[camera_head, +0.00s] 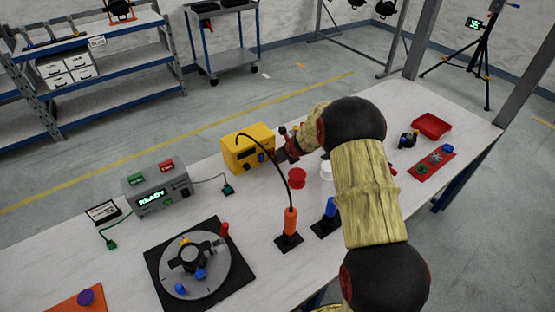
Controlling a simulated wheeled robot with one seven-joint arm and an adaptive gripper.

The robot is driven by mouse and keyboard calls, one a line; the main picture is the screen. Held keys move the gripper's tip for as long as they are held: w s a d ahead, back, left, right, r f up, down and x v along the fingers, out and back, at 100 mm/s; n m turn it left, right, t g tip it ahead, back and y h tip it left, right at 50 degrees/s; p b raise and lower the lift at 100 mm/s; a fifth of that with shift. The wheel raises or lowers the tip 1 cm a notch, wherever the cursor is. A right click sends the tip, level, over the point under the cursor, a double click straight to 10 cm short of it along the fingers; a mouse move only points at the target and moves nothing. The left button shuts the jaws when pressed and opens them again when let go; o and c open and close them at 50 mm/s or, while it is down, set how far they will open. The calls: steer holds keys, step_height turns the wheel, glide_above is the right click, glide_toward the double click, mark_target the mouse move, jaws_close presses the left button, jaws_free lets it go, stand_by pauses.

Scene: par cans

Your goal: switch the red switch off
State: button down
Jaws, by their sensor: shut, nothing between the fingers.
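A grey box (157,192) with a lit display reading READY stands on the left part of the table. A red switch (166,165) sits on its top at the right, beside a green one (136,179). The picture is too small to tell which way the red switch is set. My gripper (284,153) is to the right of the grey box, close to the right side of a yellow box (248,150). It is shut and empty, and apart from the red switch. My arm partly hides the table's middle right.
A round plate (187,280) on a black mat stands at the front. An orange upright tool (290,222) with a black cable and a blue one (329,207) stand right of it. A red spool (296,178) lies near my gripper. A red tray (431,126) is far right.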

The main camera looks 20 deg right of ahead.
steer(key=shift+r, duration=0.1)
steer(key=shift+r+p, duration=0.75)
steer(key=shift+p, duration=0.1)
steer(key=shift+r, duration=0.15)
steer(key=shift+s+d+r, duration=0.1)
steer(key=shift+s+r, duration=0.1)
steer(key=shift+r, duration=0.1)
steer(key=v, duration=1.1)
steer(key=shift+s+f, duration=0.15)
steer(key=shift+s, duration=0.05)
